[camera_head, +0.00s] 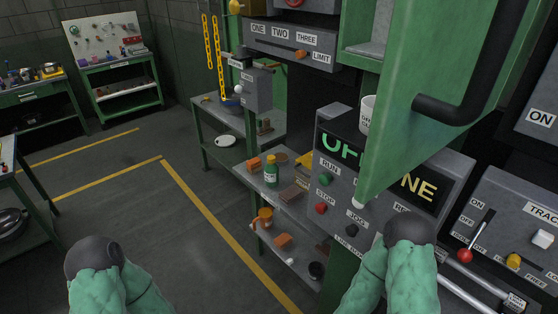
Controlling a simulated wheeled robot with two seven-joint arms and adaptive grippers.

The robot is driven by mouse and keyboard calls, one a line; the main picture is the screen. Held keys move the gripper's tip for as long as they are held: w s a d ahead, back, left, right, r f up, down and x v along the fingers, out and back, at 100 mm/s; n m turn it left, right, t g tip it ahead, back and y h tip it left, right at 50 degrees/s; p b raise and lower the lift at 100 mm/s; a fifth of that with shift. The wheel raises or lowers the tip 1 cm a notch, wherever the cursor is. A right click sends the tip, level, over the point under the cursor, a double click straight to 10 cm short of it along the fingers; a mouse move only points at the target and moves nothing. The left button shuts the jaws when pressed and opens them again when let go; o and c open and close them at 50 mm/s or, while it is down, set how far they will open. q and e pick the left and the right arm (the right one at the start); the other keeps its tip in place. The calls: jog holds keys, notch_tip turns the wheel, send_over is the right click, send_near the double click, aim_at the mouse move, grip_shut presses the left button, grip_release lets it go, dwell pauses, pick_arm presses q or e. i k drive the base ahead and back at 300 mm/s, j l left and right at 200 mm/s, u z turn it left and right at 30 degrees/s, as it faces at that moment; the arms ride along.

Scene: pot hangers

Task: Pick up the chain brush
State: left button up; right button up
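I cannot single out the chain brush with certainty. A brown block with a paler edge (294,194), possibly a brush, lies on the upper shelf of the green metal rack (249,179). An orange-brown block (254,164) and another brown-orange block (304,161) lie on the same shelf, beside a green bottle with a yellow cap (271,171). My two green arms with dark rounded joints show at the bottom left and bottom centre. No gripper fingers show in the view, so neither gripper is seen near these things.
A large open green cabinet door (425,100) with a black handle (470,90) hangs close on the right. A grey control panel (340,180) stands behind it. Yellow chains (216,55) hang at the back. Workbenches (125,80) stand to the left; the floor between is clear.

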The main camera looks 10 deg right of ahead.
aim_at(253, 165)
jog(key=z, duration=0.75)
jog(key=i+j+z, duration=0.2)
jog(key=j+z, duration=0.3)
jog(key=i+j+z, duration=0.1)
jog(key=j+z, duration=0.4)
jog(key=j, duration=0.25)
jog(key=j+z, duration=0.45)
jog(key=j, duration=0.2)
